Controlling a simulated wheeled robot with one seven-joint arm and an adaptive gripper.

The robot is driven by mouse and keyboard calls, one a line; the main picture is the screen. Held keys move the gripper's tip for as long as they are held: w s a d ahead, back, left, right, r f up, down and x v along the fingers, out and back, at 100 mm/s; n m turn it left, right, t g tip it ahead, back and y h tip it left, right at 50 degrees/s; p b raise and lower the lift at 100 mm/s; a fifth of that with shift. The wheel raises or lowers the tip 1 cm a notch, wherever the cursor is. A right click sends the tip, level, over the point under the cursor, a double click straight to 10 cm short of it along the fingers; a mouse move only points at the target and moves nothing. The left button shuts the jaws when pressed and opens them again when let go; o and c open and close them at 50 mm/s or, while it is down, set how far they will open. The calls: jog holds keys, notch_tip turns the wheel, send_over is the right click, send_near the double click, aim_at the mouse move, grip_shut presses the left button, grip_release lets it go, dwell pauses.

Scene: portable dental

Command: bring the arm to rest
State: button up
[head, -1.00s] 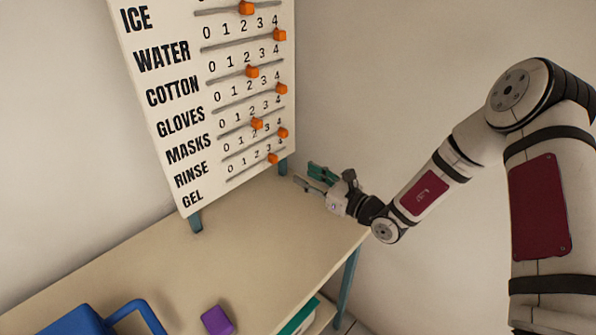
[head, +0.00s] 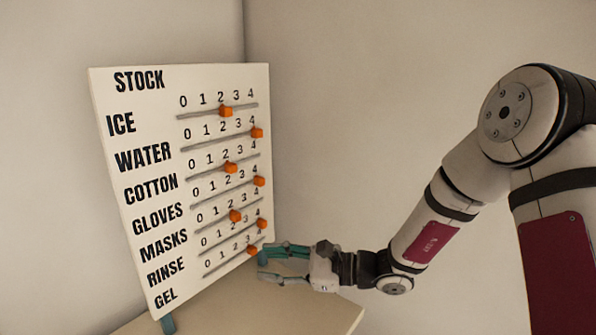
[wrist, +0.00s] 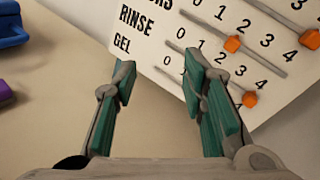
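My gripper (head: 264,265) is at the lower right corner of the white stock board (head: 122,210) in the head view. In the wrist view my gripper (wrist: 158,78) has its two green-padded fingers well apart, with nothing between them. The right finger overlaps the board's lower rows in that view. The lowest orange slider (head: 252,251), in the GEL row, is close to the fingertips in the head view. I cannot tell the exact gap to the board.
The board stands on a beige table (head: 305,312) against pale walls. Other orange sliders sit on the rows above, such as the top one (head: 226,111). A blue object (wrist: 10,28) and a purple block (wrist: 5,94) lie at the left in the wrist view. The tabletop between is clear.

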jog(key=s+d+r+n+g+h, duration=0.25)
jog(key=s+n, duration=0.25)
jog(key=s, duration=0.3)
jog(key=s+d+r+n+g+h, duration=0.25)
jog(key=s+r+n+h, duration=0.2)
jog(key=s, duration=0.35)
jog(key=s+d+r+n+t+h, duration=0.2)
jog(key=s+d, duration=0.4)
jog(key=d, duration=0.3)
jog(key=s+d+r+n+t+h+p, duration=0.1)
jog(key=s+d+r+n+t+h, duration=0.2)
jog(key=d, duration=0.7)
jog(key=s+n+h, duration=0.2)
jog(key=s+h, duration=0.1)
jog(key=h, duration=0.1)
jog(key=shift+s+d, duration=0.2)
jog(key=shift+s, duration=0.2)
